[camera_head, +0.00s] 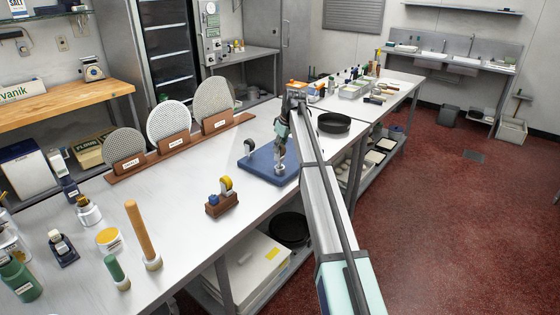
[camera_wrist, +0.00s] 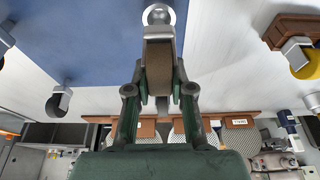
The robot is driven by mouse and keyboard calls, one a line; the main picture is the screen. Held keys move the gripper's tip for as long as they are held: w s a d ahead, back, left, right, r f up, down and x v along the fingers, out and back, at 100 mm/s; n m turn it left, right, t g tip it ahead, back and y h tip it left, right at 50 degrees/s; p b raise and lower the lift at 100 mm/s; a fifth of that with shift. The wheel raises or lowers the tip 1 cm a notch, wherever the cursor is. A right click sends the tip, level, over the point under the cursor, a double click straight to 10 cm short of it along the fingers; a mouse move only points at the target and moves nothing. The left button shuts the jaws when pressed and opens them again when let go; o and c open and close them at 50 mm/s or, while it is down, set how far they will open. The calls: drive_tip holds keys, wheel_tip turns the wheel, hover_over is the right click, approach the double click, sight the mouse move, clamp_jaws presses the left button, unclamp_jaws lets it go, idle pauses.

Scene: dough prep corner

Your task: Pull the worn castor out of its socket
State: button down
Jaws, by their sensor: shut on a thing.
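My gripper (camera_head: 282,136) points down over the blue board (camera_head: 258,170) on the steel worktop. In the wrist view, my gripper (camera_wrist: 159,88) is shut on a castor (camera_wrist: 158,62) with a brown wheel, one finger on each side. A bright round metal part (camera_wrist: 158,15) shows beyond its grey mount. In the head view, metal (camera_head: 281,172) shows below the fingers at the board. I cannot tell whether the stem is still seated in a socket. A second, grey castor (camera_head: 249,147) stands at the board's left corner; it also shows in the wrist view (camera_wrist: 59,102).
A yellow-wheeled castor (camera_head: 226,184) sits in a wooden block (camera_head: 222,207) left of the board. Round labelled discs (camera_head: 168,122) stand in wooden racks behind. A dark pan (camera_head: 334,123) lies to the right. The worktop between block and board is clear.

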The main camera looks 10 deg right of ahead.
drive_tip(key=shift+r+p, duration=1.35)
drive_tip(key=shift+r, duration=2.05)
